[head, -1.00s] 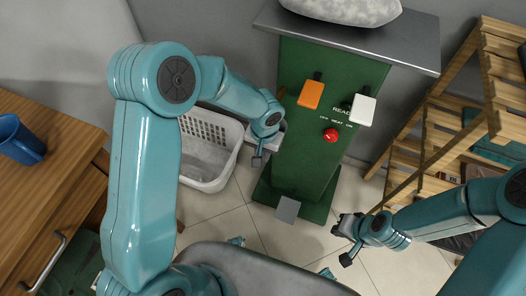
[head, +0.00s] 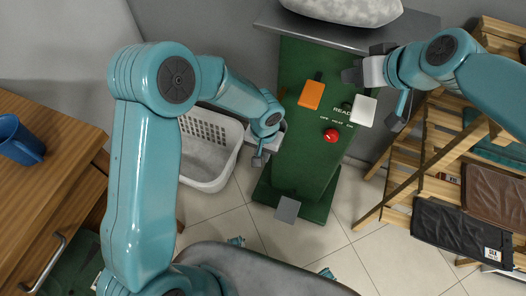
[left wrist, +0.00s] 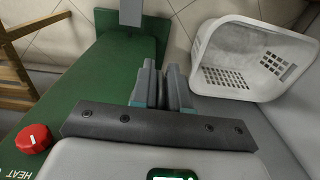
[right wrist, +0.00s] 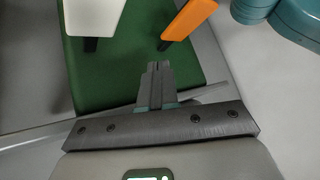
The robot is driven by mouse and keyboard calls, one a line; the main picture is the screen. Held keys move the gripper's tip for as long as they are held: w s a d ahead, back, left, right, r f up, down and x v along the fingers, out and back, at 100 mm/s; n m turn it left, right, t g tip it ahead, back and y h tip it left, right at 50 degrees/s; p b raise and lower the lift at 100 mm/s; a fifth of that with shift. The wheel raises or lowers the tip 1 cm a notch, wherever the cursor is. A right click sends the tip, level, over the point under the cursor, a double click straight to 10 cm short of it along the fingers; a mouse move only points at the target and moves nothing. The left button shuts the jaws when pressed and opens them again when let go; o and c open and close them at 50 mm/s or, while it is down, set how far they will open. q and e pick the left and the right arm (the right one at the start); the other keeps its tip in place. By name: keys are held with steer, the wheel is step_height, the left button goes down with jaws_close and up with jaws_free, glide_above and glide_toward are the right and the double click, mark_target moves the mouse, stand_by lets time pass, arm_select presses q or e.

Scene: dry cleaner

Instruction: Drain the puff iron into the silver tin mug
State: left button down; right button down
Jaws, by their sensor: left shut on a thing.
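The puff iron is a green stand (head: 302,158) with a grey top plate (head: 410,27) and a pale padded top (head: 345,8). It carries an orange handle (head: 311,95), a white handle (head: 363,110) and a red knob (head: 330,135). My left gripper (head: 258,160) is low at the stand's left side. Its fingers (left wrist: 163,88) are close together on something small that I cannot make out. My right gripper (head: 350,76) is at the stand's upper right, just above the white handle. Its fingertips (right wrist: 157,72) are together and empty. I cannot make out a silver tin mug.
A white basket (head: 208,150) stands on the floor left of the stand. A blue mug (head: 18,140) is on a wooden counter (head: 60,125) at the left. A wooden rack (head: 440,140) with dark folded items is at the right. A grey pedal (head: 287,209) sticks out at the stand's base.

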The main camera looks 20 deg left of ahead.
mark_target(312, 94)
steer(key=a+n, duration=0.1)
steer(key=a, duration=0.1)
steer(key=a+r+n, duration=0.1)
steer(key=a+n, duration=0.1)
steer(key=s+a+r+n+y, duration=0.1)
steer(key=a, duration=0.1)
steer(key=shift+a+r+g, duration=0.1)
steer(key=shift+r+g, duration=0.05)
steer(key=shift+g, duration=0.15)
steer(key=shift+a+n, duration=0.3)
steer(key=shift+n, duration=0.1)
steer(key=shift+f, duration=2.8)
steer(key=shift+f, duration=1.7)
